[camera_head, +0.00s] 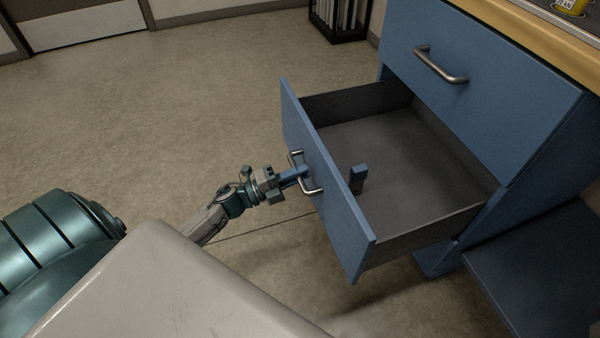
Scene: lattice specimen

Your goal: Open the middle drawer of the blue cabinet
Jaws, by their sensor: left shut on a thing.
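The blue cabinet (478,62) stands at the right. A drawer (345,205) below its top drawer is pulled far out, and its grey interior looks mostly empty. The metal handle (314,189) is on the outer face of the drawer front. My left gripper (297,177) reaches in from the left and is shut on this handle. The fingertips are partly hidden at the handle. A small blue piece (358,175) shows inside, just behind the drawer front; I cannot tell what it is. My right gripper is not in view.
The top drawer (500,85) with its own metal handle (440,66) is shut. A wooden countertop edge (540,35) lies above it, with a yellow item (571,6) on it. A dark rack (340,18) stands at the back. The floor (180,120) at left is clear.

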